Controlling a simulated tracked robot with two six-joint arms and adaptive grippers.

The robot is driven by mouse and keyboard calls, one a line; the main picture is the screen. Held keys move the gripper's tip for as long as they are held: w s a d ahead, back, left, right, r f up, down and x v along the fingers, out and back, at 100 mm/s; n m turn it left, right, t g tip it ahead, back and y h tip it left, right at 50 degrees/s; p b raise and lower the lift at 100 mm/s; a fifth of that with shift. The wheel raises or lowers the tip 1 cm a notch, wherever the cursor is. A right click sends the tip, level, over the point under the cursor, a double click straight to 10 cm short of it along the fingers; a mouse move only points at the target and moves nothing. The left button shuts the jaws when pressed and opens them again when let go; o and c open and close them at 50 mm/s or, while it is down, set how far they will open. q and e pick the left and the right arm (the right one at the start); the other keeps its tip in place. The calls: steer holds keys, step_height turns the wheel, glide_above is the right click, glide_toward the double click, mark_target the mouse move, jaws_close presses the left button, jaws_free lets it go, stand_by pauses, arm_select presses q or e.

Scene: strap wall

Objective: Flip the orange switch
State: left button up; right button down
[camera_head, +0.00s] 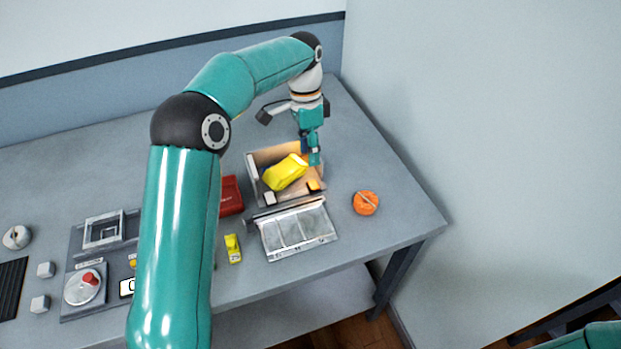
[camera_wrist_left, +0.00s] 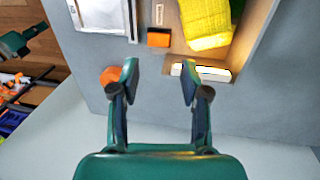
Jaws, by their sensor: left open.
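A round orange object (camera_head: 366,202) lies on the table right of the box. In the left wrist view it (camera_wrist_left: 109,75) is partly behind one finger. I cannot tell for certain which of the two is the switch. My left gripper (camera_head: 312,152) is open and empty at the box's right rear edge, apart from the orange block.
A yellow bundle (camera_head: 284,172) lies in the box. The box's lid (camera_head: 298,229) lies open toward the front. A red case (camera_head: 230,196), a yellow item (camera_head: 233,248) and a panel with a red knob (camera_head: 90,278) stand further left. The table's right front corner is clear.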

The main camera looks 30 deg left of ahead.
mark_target(312, 184)
arm_select(q)
steer(key=f, duration=0.5)
steer(key=s+d+f, duration=0.1)
steer(key=f, duration=0.2)
steer(key=shift+d+f, duration=0.1)
steer(key=shift+f, duration=0.2)
jaws_close()
steer(key=y+b, duration=0.1)
steer(key=b, duration=0.1)
steer(key=t+b, duration=0.1)
steer(key=b, duration=0.1)
steer(key=shift+s+d+f+t+y, duration=0.2)
steer(key=shift+t+y, duration=0.1)
steer(key=shift+y, duration=0.1)
steer(key=shift+r+b, duration=0.15)
steer(key=shift+b, duration=0.3)
steer(key=shift+r, duration=0.15)
